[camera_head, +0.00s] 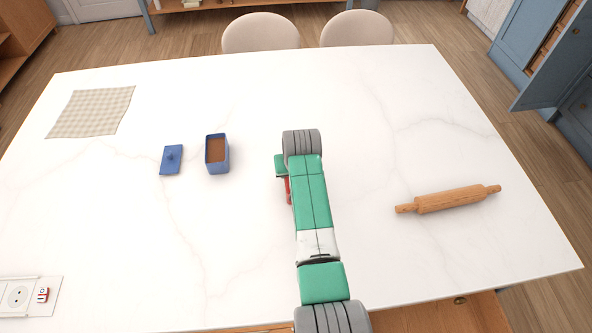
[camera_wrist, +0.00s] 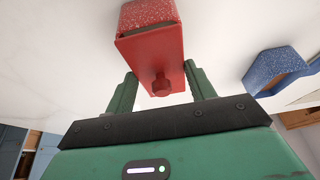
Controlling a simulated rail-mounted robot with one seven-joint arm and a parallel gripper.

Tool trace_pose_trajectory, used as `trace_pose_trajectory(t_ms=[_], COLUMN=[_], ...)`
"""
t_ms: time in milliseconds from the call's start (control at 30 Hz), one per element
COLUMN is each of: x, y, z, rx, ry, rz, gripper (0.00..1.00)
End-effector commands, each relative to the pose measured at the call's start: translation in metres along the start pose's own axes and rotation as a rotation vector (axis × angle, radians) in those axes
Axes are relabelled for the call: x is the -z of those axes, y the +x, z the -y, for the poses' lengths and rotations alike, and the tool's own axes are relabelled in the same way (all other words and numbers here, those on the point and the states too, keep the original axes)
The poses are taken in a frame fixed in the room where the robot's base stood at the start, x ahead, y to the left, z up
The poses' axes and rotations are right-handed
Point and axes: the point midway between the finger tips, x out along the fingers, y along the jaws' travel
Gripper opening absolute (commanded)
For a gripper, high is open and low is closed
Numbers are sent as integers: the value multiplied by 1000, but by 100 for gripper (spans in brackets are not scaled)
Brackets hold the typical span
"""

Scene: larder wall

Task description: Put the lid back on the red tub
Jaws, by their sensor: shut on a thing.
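In the wrist view my gripper (camera_wrist: 160,92) has its two green fingers on either side of the red lid (camera_wrist: 143,58), shut on it. The lid's round knob points toward my gripper. The red tub (camera_wrist: 149,14), with a speckled wall, is right beyond the lid, with a dark band between them. I cannot tell whether the lid rests on the rim or is just above it. In the head view my arm hides most of this. Only a narrow red part (camera_head: 288,190) shows left of the arm, and I cannot tell if it is tub or lid.
An open blue tub (camera_head: 217,168) with brown contents stands left of my arm, its blue lid (camera_head: 171,160) lying beside it. A rolling pin (camera_head: 449,199) lies on the right. A checked cloth (camera_head: 92,111) is at the far left. The white tabletop (camera_head: 250,245) between is clear.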

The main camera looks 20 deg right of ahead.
Motion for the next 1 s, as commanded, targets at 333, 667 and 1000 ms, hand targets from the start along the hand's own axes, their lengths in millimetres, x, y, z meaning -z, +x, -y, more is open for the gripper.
trace_pose_trajectory(t_ms=[333,667,1000], x=[-5,-6,-3], y=[6,7,4], z=[0,0,0], rx=[0,0,0], ry=[0,0,0], rz=[6,9,4], gripper=[33,80,100])
